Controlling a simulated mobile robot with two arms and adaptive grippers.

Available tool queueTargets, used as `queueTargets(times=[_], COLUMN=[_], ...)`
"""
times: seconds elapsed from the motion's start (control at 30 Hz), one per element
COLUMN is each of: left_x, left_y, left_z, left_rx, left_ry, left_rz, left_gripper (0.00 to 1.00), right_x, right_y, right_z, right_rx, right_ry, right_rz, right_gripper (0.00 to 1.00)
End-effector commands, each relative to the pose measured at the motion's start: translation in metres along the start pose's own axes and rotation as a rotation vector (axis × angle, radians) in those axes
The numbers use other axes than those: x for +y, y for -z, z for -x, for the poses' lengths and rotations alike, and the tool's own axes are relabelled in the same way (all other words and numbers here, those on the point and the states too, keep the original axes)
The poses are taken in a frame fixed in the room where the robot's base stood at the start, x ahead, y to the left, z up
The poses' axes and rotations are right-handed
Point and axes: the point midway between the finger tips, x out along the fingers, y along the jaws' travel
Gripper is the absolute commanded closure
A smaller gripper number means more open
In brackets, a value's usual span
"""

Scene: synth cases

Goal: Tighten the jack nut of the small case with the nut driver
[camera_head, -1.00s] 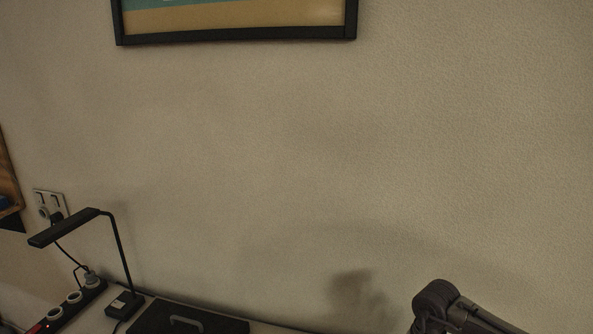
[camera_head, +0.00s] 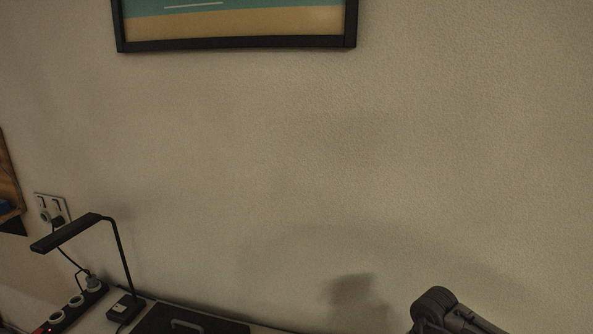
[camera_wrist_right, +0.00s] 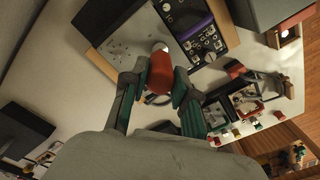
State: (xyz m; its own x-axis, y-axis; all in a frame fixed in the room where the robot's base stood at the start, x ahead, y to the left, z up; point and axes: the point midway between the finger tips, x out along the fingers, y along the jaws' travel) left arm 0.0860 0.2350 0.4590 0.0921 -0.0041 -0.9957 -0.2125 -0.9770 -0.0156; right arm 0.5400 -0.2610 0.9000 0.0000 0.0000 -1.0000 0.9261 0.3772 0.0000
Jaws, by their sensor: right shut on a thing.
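In the right wrist view my right gripper (camera_wrist_right: 158,82) is shut on a red handle, which looks like the nut driver (camera_wrist_right: 160,70). A pale metal end shows at the handle's far tip. Beyond the tip lies a synth case (camera_wrist_right: 125,45) with a bare grey panel and a black panel with knobs and a purple strip. I cannot tell whether the tip touches it. A smaller open case (camera_wrist_right: 240,100) with modules lies at the right. Which one is the small case, and where the jack nut is, I cannot tell. My left gripper is in neither view.
The head view shows mostly wall, with a framed picture (camera_head: 236,46), a desk lamp (camera_head: 120,260), a power strip (camera_head: 75,305) and a dark case with a handle (camera_head: 190,322). In the wrist view a dark box (camera_wrist_right: 22,130) stands at left; bare white table (camera_wrist_right: 75,95) lies beside it.

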Motion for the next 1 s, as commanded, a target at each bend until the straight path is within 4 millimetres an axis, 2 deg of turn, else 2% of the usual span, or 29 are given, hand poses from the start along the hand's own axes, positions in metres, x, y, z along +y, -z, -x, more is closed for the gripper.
queueTargets(times=[0.2, 0.57, 1.0], left_x=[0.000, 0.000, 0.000], left_y=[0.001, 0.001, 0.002], left_z=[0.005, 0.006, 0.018], left_rx=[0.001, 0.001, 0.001], left_ry=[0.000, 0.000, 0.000], left_rz=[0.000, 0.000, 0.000], left_gripper=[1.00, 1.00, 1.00], right_x=[0.000, 0.000, 0.000], right_y=[0.000, 0.000, 0.000], right_z=[0.000, 0.000, 0.001], right_rx=[0.000, 0.000, 0.000], right_ry=[0.000, 0.000, 0.000], right_rz=[-0.088, -0.104, -0.316], right_gripper=[1.00, 1.00, 1.00])
